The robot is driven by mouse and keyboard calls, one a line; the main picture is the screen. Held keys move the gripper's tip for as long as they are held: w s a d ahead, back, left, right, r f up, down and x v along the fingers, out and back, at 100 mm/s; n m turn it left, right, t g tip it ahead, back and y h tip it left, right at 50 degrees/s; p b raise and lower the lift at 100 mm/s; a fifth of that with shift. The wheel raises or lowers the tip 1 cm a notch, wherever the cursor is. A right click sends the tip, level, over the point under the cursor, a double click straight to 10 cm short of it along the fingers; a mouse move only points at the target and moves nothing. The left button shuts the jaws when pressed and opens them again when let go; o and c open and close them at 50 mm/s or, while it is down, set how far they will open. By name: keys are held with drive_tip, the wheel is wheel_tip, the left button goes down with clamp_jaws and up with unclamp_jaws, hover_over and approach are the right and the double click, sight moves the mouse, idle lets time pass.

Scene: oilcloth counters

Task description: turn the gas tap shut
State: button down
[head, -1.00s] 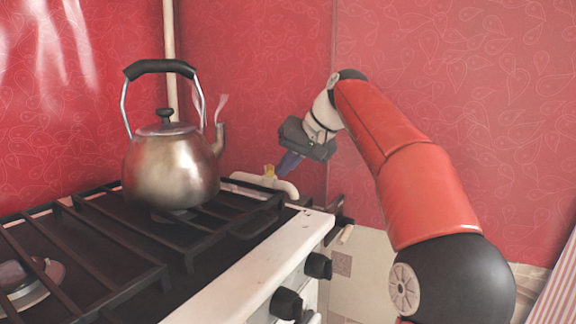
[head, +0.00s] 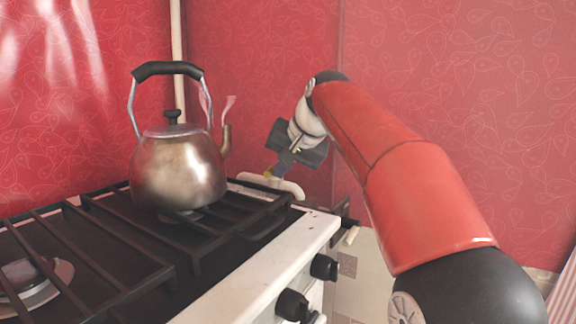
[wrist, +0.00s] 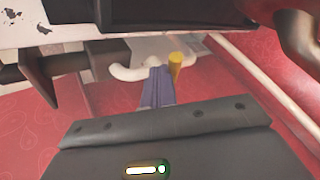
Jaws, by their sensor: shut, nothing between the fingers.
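The gas tap has a yellow handle (wrist: 175,65) on a white pipe (wrist: 125,72), behind the stove's right end. In the head view the white pipe (head: 285,187) shows beyond the stove edge, and the yellow part (head: 268,172) is mostly hidden by my gripper. My gripper (head: 277,172) points down at the tap from above. In the wrist view its purple-grey fingers (wrist: 157,75) are together and empty, just left of the yellow handle. I cannot tell whether they touch it.
A steel kettle (head: 178,170) stands on the black stove grate (head: 110,235), left of my arm. The stove's white edge (head: 275,265) and black knobs (head: 323,267) are in front. The red walls are close behind the tap.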

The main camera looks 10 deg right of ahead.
sight(268, 171)
drive_tip(key=shift+a+r+m+h+p, duration=0.1)
drive_tip(key=shift+a+m+h+p, duration=0.25)
drive_tip(key=shift+a+m, duration=0.3)
drive_tip(key=shift+w+a+p, duration=0.25)
drive_tip(key=shift+a+p, duration=0.4)
drive_tip(key=shift+a, duration=0.15)
